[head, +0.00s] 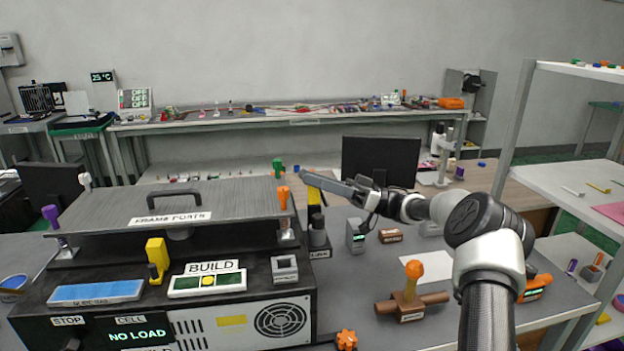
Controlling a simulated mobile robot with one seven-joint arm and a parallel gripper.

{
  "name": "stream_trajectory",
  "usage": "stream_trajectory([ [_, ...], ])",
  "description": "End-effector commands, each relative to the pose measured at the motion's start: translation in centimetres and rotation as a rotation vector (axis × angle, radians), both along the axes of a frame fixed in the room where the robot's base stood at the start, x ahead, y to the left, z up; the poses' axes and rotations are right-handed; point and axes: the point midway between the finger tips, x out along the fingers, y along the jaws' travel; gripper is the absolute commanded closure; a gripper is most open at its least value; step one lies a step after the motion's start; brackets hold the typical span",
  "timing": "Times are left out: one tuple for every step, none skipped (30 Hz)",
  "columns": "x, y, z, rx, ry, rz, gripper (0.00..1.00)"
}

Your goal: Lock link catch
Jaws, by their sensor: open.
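The link catch (319,238) is a dark upright fixture with a small "LINK" label at its foot, just right of the black machine. A yellow lever part (314,197) stands up from its top. My gripper (308,179) comes in from the right, with its long grey fingers pointing left. In the picture its tips lie at the top of the yellow part and hide its upper end. The gripper is open. I cannot tell whether the fingers touch the yellow part or sit around it.
The black machine (240,305) carries a grey lid with a handle (172,198), an orange-knobbed lever (283,197) close left of the catch, and a yellow lever (156,258). A grey box (356,236) and a brown orange-handled valve (411,290) stand right. A monitor (381,160) is behind.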

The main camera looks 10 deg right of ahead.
Motion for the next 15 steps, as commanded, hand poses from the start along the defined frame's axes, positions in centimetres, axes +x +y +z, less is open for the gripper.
stream_trajectory([
  [0.00,0.28,0.13,0.000,0.000,0.001,0.56],
  [0.02,0.39,0.18,0.000,0.000,0.001,0.56],
  [0.02,0.50,0.22,0.000,0.000,0.001,0.56],
  [0.02,0.54,0.24,0.000,0.000,0.001,0.56],
  [0.02,0.56,0.24,0.000,0.000,0.001,0.56],
  [0.03,0.58,0.25,0.000,0.000,0.001,0.56],
  [0.03,0.58,0.25,0.000,0.000,0.001,0.56],
  [0.04,0.57,0.25,0.000,0.000,0.001,0.56],
  [0.03,0.56,0.24,0.000,0.000,0.001,0.56],
  [0.03,0.56,0.24,0.000,0.000,0.001,0.56],
  [0.03,0.55,0.24,0.000,0.000,0.001,0.56],
  [0.03,0.55,0.24,0.000,0.000,0.001,0.62],
  [0.03,0.54,0.23,0.000,0.000,0.001,0.67],
  [0.03,0.54,0.23,0.000,0.000,0.001,0.72],
  [0.03,0.53,0.24,0.000,0.000,0.001,0.79],
])
